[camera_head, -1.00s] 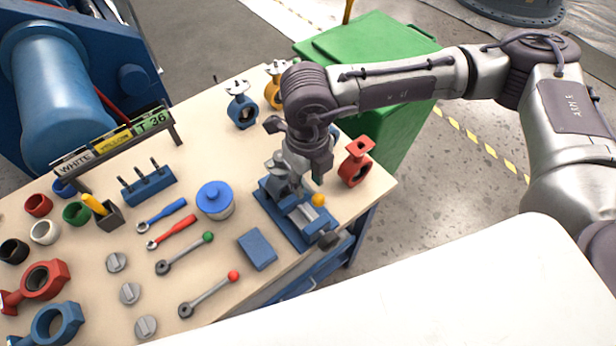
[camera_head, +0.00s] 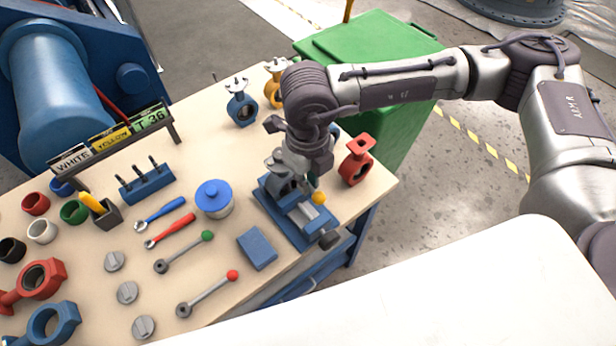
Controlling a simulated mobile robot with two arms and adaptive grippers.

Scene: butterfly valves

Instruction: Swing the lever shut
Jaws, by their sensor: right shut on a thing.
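A blue vise (camera_head: 290,218) stands near the bench's right edge and holds a grey-blue valve body (camera_head: 280,180). A yellow knob (camera_head: 319,198), at the end of the valve's lever, shows just below my right gripper (camera_head: 313,178). The right gripper points down over the valve and is shut on the lever. The gripper hides most of the lever and part of the valve, so the lever's exact angle is hard to see. My left gripper is not in view.
A red valve body (camera_head: 355,163) stands close to the right of my gripper. A blue valve (camera_head: 241,105) and a yellow one (camera_head: 273,88) stand behind. A blue-lidded jar (camera_head: 213,198), a blue block (camera_head: 257,248) and loose levers (camera_head: 208,293) lie to the left.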

